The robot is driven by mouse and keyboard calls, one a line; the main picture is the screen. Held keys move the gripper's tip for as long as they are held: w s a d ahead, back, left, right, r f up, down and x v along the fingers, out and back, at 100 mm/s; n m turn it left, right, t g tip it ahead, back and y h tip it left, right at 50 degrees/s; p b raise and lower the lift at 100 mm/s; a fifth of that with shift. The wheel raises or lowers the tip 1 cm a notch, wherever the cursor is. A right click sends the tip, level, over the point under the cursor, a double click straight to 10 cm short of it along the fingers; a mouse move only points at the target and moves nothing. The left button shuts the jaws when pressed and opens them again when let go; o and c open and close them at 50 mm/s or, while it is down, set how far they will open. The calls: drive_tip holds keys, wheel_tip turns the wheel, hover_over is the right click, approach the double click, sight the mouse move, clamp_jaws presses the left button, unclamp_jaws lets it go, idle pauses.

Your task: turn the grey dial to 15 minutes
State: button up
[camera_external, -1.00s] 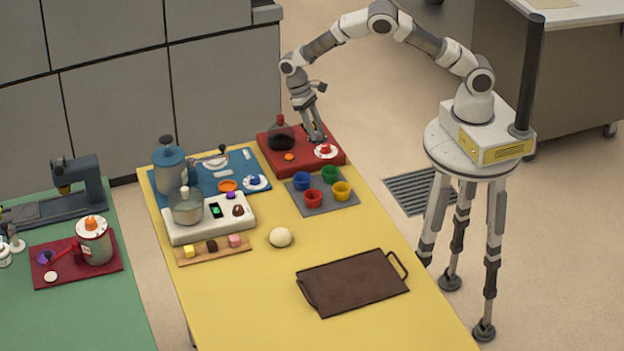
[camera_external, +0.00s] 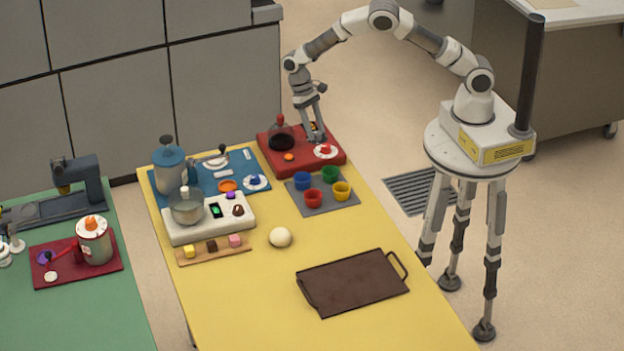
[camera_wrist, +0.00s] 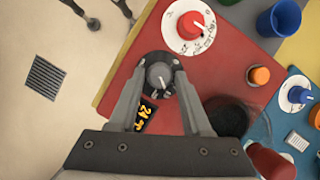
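The grey dial (camera_wrist: 159,75) sits on a dark round face on the red unit (camera_wrist: 118,82). Its light pointer mark points toward the bottom of the wrist view, slightly right. The scale marks are too small to read. My gripper (camera_wrist: 159,73) is open, with one finger on each side of the dial; I cannot tell whether either finger touches it. In the external view my gripper (camera_external: 314,137) reaches down to the back right part of the red unit (camera_external: 334,160), and the dial is hidden there.
A dark display (camera_wrist: 146,113) with orange characters is partly covered by a finger. A red knob on a white dial (camera_wrist: 190,25), an orange button (camera_wrist: 259,75) and a dark round vessel (camera_wrist: 228,117) are close by. Colored cups (camera_external: 313,196) stand in front.

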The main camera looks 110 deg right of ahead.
drive_tip(key=o, duration=0.3)
drive_tip(key=p+v, duration=0.1)
drive_tip(key=v, duration=1.6)
drive_tip(key=shift+r, duration=0.2)
